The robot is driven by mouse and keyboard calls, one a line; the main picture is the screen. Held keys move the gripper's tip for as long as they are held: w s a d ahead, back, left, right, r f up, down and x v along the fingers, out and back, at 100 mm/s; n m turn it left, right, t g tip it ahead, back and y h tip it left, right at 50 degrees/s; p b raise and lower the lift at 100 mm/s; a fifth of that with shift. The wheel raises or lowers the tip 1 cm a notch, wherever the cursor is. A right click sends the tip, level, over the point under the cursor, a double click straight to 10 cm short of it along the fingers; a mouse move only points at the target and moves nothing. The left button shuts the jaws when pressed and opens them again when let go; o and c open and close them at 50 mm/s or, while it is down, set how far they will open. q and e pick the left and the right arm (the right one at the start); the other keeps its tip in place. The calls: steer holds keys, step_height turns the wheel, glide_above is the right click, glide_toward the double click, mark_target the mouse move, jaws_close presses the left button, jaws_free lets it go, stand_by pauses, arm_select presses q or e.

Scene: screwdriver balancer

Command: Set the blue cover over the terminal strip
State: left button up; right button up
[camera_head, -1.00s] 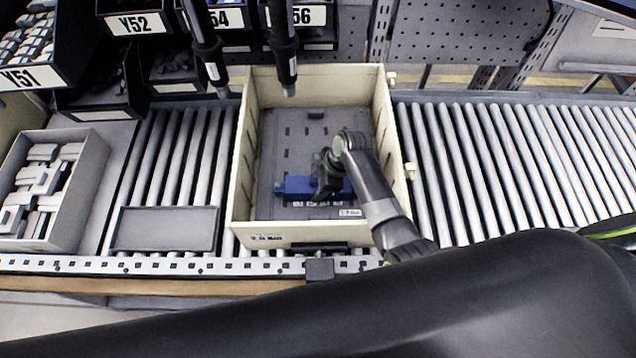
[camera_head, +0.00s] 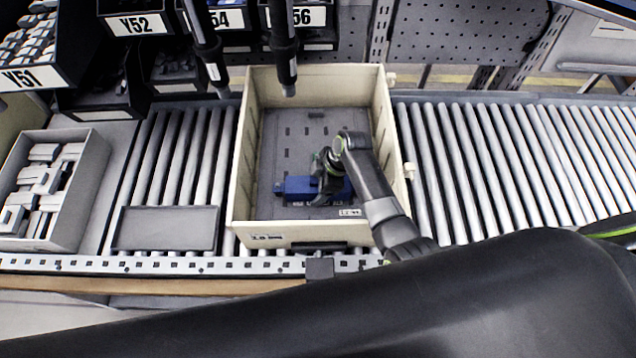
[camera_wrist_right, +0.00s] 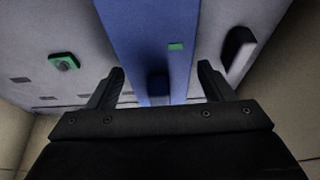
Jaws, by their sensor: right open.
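The blue cover (camera_head: 298,186) lies crosswise near the front of the grey panel inside the cream crate. It also fills the middle of the right wrist view as a long blue band (camera_wrist_right: 150,30) with a small green mark. My right gripper (camera_head: 322,192) is low over the cover. In the wrist view its two fingers (camera_wrist_right: 160,85) stand apart, one on each side of the blue band, with some room beside it. The terminal strip does not show clearly; I cannot tell how the cover sits on it. Small pale marks show along the cover's front edge. My left gripper is out of view.
The crate (camera_head: 244,150) has tall walls around the panel (camera_head: 290,130) and stands on a roller conveyor (camera_head: 500,160). Two dark screwdrivers hang over its back left. A box of pale parts (camera_head: 85,190) and a grey tray (camera_head: 167,228) are at left.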

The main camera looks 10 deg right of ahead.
steer(key=b+v, duration=0.1)
steer(key=v, duration=1.6)
steer(key=shift+r, duration=0.2)
steer(key=shift+d+f, duration=0.1)
